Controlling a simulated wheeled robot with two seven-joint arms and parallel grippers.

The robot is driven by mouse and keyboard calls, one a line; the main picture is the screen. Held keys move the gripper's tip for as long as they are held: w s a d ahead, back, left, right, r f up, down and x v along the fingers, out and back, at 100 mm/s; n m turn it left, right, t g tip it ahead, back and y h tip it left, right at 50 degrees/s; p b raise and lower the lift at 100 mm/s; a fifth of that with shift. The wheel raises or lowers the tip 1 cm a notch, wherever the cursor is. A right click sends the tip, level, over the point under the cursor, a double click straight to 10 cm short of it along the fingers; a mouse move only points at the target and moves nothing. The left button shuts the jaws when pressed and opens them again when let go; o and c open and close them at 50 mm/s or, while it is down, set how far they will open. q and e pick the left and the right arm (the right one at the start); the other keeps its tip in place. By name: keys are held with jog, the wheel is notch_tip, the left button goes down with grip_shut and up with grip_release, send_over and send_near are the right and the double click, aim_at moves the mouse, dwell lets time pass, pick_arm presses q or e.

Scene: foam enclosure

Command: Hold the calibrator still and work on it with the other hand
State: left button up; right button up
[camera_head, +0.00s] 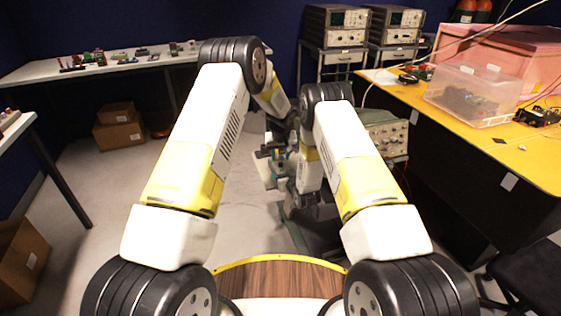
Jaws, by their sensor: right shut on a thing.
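A grey-green instrument with knobs on its front (386,136) stands right of my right forearm, partly covered by it; it may be the calibrator, but I cannot be sure. A small teal and grey thing (266,168) shows left of my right wrist, partly hidden. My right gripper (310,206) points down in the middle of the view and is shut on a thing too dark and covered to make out. My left gripper (279,133) reaches down behind and left of my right arm; its fingers are hidden, so I cannot tell whether it is open.
A yellow-topped bench (500,150) on the right bears a clear plastic box (472,96) and a pink foam block (500,52). Instruments (337,25) stand on carts at the back. A grey table (125,62) holds small parts at left. Boxes (120,132) and an open grey floor lie left.

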aim_at(280, 163)
pick_arm(q)
jog(key=shift+x, duration=2.1)
grip_shut()
